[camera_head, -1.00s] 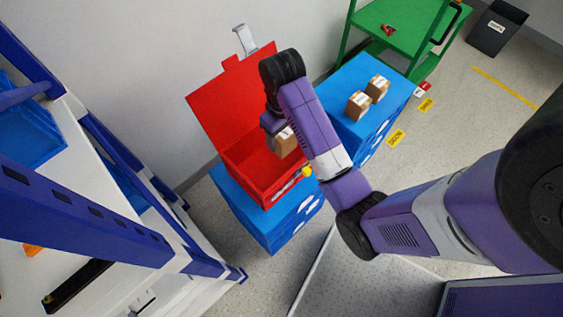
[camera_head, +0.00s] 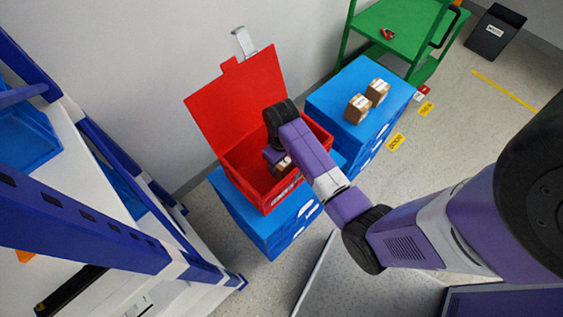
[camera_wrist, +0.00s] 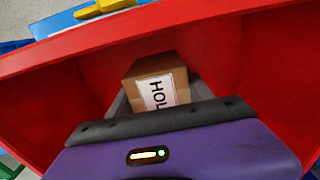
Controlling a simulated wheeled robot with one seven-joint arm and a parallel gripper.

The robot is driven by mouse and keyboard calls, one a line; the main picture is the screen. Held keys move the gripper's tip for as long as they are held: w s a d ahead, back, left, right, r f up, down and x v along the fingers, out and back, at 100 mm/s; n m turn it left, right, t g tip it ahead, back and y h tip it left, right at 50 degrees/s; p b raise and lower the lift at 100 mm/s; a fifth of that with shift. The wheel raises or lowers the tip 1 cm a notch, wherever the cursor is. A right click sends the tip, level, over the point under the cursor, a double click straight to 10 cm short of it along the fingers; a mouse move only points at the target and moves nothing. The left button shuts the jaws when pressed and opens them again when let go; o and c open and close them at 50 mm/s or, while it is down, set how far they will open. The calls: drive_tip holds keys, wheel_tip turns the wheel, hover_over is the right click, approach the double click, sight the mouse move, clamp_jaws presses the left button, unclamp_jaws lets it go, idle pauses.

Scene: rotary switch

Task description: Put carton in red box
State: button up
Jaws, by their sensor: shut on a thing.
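The red box (camera_head: 240,168) stands with its lid (camera_head: 238,97) open against the wall side, on top of a blue crate. My gripper (camera_wrist: 155,100) is inside the box opening, pointing down. It is shut on a brown carton (camera_wrist: 158,82) with a white label, which also shows in the head view (camera_head: 284,164). The carton is between the fingers, below the level of the box rim. My arm hides part of the box and carton in the head view. Whether the carton touches the box floor cannot be told.
Two more cartons (camera_head: 357,108) sit on a blue crate (camera_head: 335,97) to the right. A green cart (camera_head: 393,28) is behind it. A blue and white shelf rack (camera_head: 80,215) fills the left side.

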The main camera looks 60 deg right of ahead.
drive_tip(key=shift+f, duration=0.1)
drive_tip(key=o, duration=1.8)
drive_tip(key=shift+c, duration=0.2)
wheel_tip(320, 180, up, 12)
drive_tip(key=shift+r, duration=0.15)
